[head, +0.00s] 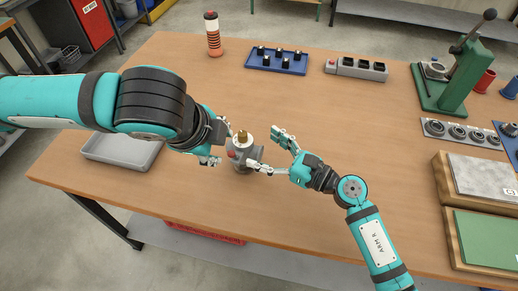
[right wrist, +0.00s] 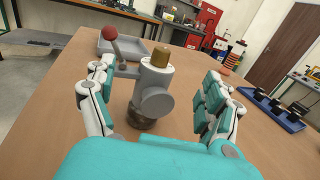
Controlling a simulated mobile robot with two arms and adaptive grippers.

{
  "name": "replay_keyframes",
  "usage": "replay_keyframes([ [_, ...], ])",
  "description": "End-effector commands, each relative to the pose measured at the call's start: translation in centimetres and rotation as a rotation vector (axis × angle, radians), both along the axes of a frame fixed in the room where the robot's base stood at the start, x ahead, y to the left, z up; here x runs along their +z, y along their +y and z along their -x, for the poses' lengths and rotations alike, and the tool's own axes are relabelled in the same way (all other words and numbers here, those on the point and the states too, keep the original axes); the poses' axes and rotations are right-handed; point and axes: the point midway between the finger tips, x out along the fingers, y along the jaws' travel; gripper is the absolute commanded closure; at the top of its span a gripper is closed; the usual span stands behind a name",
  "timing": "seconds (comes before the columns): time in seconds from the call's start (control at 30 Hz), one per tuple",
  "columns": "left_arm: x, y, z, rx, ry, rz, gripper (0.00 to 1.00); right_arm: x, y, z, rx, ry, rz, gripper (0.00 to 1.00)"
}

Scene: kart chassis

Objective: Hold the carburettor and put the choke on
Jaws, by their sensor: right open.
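The grey carburettor (head: 243,155) stands upright on the bench with a brass cap on top; it also shows in the right wrist view (right wrist: 156,88). Its choke lever has a red knob (right wrist: 110,33) and leans up and left in that view; the knob (head: 231,154) is on the carburettor's left side in the head view. My right gripper (head: 268,150) is open, its fingers spread at the carburettor. One finger overlaps the lever's lower part in the wrist view; contact is unclear. My left gripper (head: 218,143) is at the carburettor's left, fingers apart; its grasp is partly hidden.
A grey tray (head: 122,151) lies behind my left arm. A blue tray (head: 277,61) with black parts, a grey block (head: 356,69) and a signal tower (head: 213,35) stand at the back. A green press (head: 452,75) stands right.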

Motion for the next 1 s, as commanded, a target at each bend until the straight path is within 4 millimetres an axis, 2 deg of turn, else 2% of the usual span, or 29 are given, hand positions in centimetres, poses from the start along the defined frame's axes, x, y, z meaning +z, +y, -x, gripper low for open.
replay_keyframes([
  [0.17,0.0,0.0,0.0,0.000,0.000,0.000,0.62,-2.3,0.1,0.0,-0.001,0.006,-0.004,0.15],
  [0.47,0.0,0.0,0.0,0.000,0.000,0.000,0.62,-8.0,0.2,-0.1,-0.002,0.004,-0.006,0.15],
  [0.5,0.0,0.0,0.0,0.000,0.000,0.000,0.62,-7.5,1.1,-0.8,0.000,-0.004,-0.006,0.15],
  [0.7,0.0,0.0,0.0,0.000,0.000,0.000,0.62,-7.6,3.9,-3.0,0.000,-0.001,-0.003,0.15],
  [1.0,0.0,0.0,0.0,0.000,0.000,0.000,0.62,-7.7,5.8,-4.5,-0.001,-0.001,-0.001,0.15],
])
